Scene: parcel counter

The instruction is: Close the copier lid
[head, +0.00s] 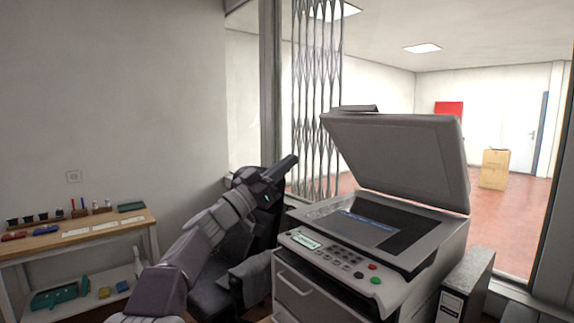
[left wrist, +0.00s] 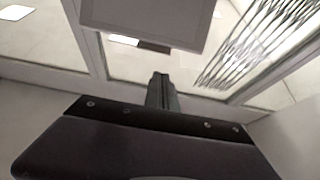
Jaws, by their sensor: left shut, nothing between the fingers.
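The copier (head: 330,285) stands right of centre in the head view. Its grey lid (head: 395,155) is raised and tilted back, with the dark glass (head: 385,228) uncovered below it. My left gripper (head: 292,160) is shut and empty, to the left of the raised lid and apart from it. In the left wrist view the shut fingers (left wrist: 161,78) point ahead, and a pale panel, which looks like the lid (left wrist: 150,18), shows at the top beyond them. My right gripper is not in view.
A black chair (head: 250,265) stands behind my left arm. A wooden table (head: 80,237) with small items is at the left. A folding metal grille (head: 318,90) and a window frame stand behind the copier. A binder (head: 462,285) is at its right.

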